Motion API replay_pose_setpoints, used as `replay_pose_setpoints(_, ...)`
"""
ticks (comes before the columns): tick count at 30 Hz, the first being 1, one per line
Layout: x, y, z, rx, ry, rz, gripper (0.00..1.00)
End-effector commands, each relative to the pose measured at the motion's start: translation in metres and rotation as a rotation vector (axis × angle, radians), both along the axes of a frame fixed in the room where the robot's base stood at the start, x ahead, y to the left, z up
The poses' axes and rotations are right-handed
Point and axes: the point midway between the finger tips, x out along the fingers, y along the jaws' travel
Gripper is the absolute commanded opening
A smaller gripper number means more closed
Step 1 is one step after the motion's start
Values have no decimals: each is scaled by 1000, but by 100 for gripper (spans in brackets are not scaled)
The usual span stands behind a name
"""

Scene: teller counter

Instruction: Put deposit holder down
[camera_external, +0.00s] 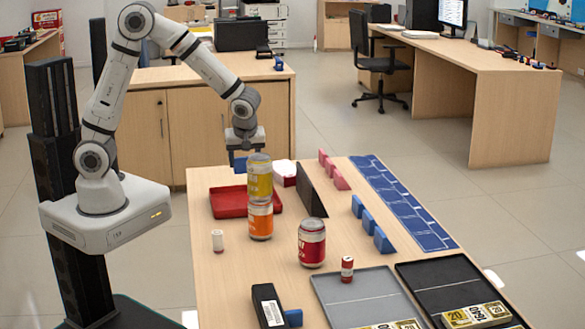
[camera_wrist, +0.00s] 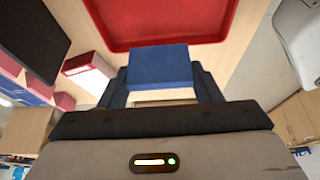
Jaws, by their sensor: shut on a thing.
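My gripper (camera_external: 243,148) is near the far left end of the counter, behind the red tray (camera_external: 225,205) and the stacked cans. It points down. In the wrist view my gripper (camera_wrist: 160,82) is shut on a blue block (camera_wrist: 160,66), which I take to be the deposit holder. The block sits between both fingers, with the red tray (camera_wrist: 160,46) just beyond it. In the external view the blue block (camera_external: 239,165) shows partly, low under the gripper beside the yellow can. I cannot tell whether it touches the counter.
A yellow can (camera_external: 259,178) stands on an orange can (camera_external: 260,221), close to my gripper. A dark upright divider (camera_external: 311,190), pink blocks (camera_external: 335,171) and several blue blocks (camera_external: 368,222) stand along the right. A blue marked strip (camera_external: 400,205) lies by the right edge.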

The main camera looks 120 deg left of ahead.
Motion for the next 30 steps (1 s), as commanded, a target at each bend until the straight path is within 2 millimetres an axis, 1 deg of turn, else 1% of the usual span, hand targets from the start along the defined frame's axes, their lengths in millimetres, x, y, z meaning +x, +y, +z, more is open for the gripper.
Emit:
replay_pose_setpoints(1, -1, -1, -13, -6, 6, -1, 35)
replay_pose_setpoints(3, -1, -1, -26, -5, 5, -1, 35)
replay_pose_setpoints(6, 0, -1, -40, -4, 3, -1, 35)
replay_pose_setpoints(11, 0, -1, -52, -3, 1, -1, 35)
replay_pose_setpoints(18, -1, -1, -83, -4, 3, -1, 35)
replay_pose_setpoints(20, 0, -1, -86, -3, 2, -3, 35)
replay_pose_setpoints(26, 0, 0, -85, -3, 0, -1, 35)
replay_pose_setpoints(30, 0, 0, -89, -2, -1, -2, 35)
